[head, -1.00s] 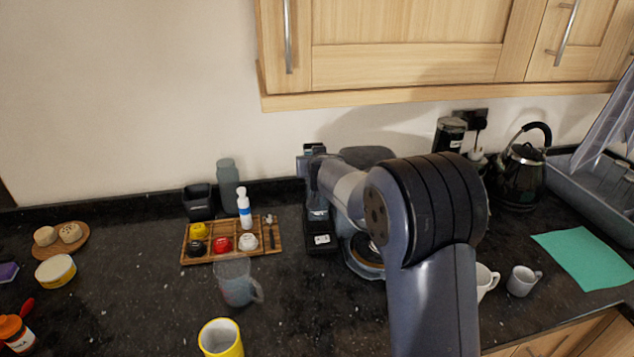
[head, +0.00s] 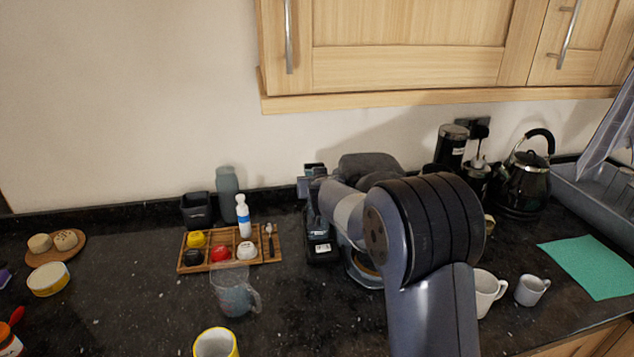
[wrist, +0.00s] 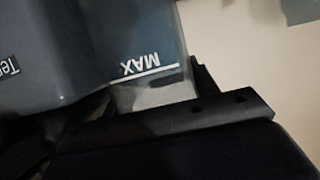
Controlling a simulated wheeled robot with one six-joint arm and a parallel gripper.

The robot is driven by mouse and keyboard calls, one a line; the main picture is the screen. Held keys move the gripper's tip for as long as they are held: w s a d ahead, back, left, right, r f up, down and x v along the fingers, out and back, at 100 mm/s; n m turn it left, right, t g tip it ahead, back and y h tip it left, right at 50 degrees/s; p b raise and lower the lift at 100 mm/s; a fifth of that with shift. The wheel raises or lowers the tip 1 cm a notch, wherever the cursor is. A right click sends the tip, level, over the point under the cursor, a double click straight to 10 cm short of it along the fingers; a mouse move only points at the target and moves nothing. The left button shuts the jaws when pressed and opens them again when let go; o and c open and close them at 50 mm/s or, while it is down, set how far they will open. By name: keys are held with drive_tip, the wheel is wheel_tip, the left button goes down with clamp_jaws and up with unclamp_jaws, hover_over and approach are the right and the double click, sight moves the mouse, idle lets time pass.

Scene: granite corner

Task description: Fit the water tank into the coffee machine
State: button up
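The coffee machine (head: 322,248) stands near the back wall, a dark body with a small white label on its base. My arm covers much of its right side. The water tank (wrist: 90,45) is a grey, see-through wall with an upside-down MAX mark, very close in the wrist view. My arm reaches down to the machine, and my gripper is hidden behind it in the head view. Black parts lie beneath the tank in the wrist view; I cannot tell whether they are fingers or machine. Whether the gripper grasps the tank, or the tank touches the machine, is unclear.
To the right are white mugs (head: 531,290), a kettle (head: 523,184) and a green cloth (head: 590,267). Cupboards (head: 400,50) hang above.

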drive_tip(key=shift+o, duration=0.6)
drive_tip(key=shift+r, duration=0.1)
drive_tip(key=b+v, duration=0.1)
drive_tip(key=v, duration=1.1)
drive_tip(key=shift+b, duration=0.3)
drive_tip(key=p+x, duration=0.2)
drive_tip(key=x, duration=1)
